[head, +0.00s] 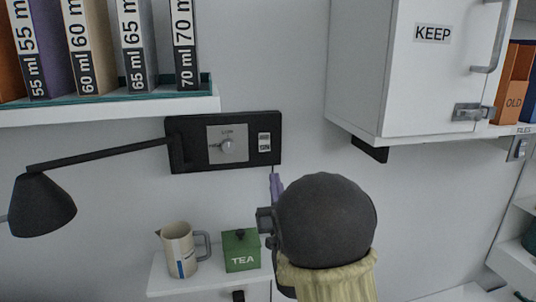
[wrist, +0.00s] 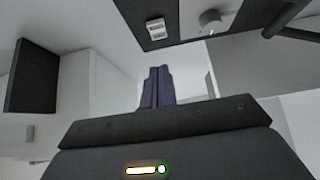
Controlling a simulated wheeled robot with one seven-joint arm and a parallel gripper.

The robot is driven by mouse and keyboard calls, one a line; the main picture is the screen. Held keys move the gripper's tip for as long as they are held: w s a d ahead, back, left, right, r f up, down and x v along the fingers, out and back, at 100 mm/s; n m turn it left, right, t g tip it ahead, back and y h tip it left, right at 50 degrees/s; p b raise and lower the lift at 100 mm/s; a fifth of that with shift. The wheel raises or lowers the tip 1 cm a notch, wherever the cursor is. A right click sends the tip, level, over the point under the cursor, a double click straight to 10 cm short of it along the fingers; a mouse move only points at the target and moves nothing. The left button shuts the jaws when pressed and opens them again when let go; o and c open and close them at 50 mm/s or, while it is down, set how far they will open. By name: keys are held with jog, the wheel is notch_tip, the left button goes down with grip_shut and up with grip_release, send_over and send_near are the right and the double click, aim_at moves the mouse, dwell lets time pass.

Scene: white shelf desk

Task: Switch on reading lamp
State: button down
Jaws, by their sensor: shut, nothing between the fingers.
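A black reading lamp (head: 42,205) hangs on a thin dark arm from a black wall panel (head: 180,150). The panel has a light square plate with a round grey knob (head: 227,146) and a small white rocker switch (head: 264,142) to its right. In the wrist view the rocker switch (wrist: 156,28) and the knob (wrist: 210,17) show at the top. My gripper (head: 275,184) has purple fingers, which also show in the wrist view (wrist: 157,84). The fingers are shut and empty, below and slightly right of the panel in the head view. My dark wrist hides part of the wall.
A low white shelf (head: 185,284) holds a cream jug (head: 178,249) and a green TEA box (head: 241,250). A shelf with several labelled binders (head: 132,45) is at upper left. A white KEEP cabinet (head: 395,75) hangs at upper right. Bare wall lies between panel and cabinet.

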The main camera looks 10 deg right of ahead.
aim_at(264, 146)
jog(key=w+r+p, duration=0.1)
jog(key=w, duration=0.1)
jog(key=w+r+p, duration=0.1)
jog(key=w, duration=0.2)
jog(key=w+r+p, duration=0.1)
jog(key=w+p, duration=0.1)
jog(key=w, duration=0.1)
jog(key=shift+r, duration=0.15)
jog(key=shift+w, duration=0.3)
jog(key=shift+a+f, duration=0.1)
jog(key=shift+f, duration=0.1)
